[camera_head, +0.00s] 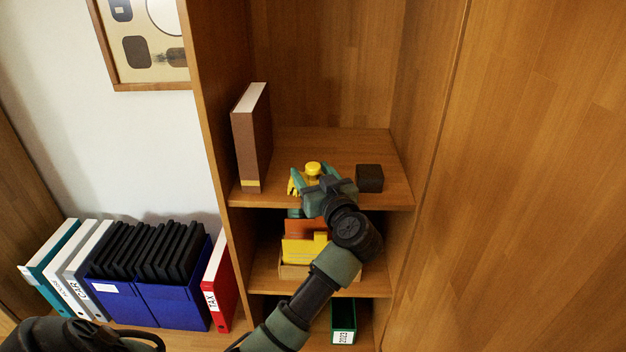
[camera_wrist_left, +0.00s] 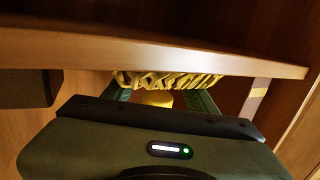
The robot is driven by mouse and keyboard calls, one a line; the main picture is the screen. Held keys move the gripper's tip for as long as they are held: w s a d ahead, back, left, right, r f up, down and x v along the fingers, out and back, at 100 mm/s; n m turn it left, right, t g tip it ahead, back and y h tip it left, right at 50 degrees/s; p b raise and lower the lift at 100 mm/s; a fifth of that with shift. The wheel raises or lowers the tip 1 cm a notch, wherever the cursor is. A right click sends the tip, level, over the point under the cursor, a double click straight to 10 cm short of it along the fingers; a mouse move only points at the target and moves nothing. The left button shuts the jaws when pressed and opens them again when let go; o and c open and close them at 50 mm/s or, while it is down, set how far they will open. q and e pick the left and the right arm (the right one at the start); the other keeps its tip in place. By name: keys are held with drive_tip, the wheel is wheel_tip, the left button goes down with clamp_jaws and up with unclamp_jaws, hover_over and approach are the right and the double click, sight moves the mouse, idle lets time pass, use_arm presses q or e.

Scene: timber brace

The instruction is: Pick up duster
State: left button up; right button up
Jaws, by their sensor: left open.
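The duster (camera_head: 313,168) is yellow and sits on the upper shelf, between a brown book and a small black block. My left gripper (camera_head: 314,179) is at the front of this shelf, with its green fingers open on either side of the duster. In the left wrist view, the duster's ruffled yellow head (camera_wrist_left: 168,80) and a yellow stub below it show between the spread fingers. The gripper body hides part of the duster, and I cannot tell whether the fingers touch it. My right gripper is not in view.
The brown book (camera_head: 252,140) stands left of the duster and the black block (camera_head: 369,178) lies to its right. The shelf's front edge (camera_head: 390,202) is close under the gripper. A lower shelf holds a yellow folder (camera_head: 303,250). Blue file holders (camera_head: 185,300) stand at the lower left.

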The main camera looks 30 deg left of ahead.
use_arm(q)
drive_tip(key=shift+x, duration=1.05)
drive_tip(key=shift+w+a, duration=0.15)
clamp_jaws()
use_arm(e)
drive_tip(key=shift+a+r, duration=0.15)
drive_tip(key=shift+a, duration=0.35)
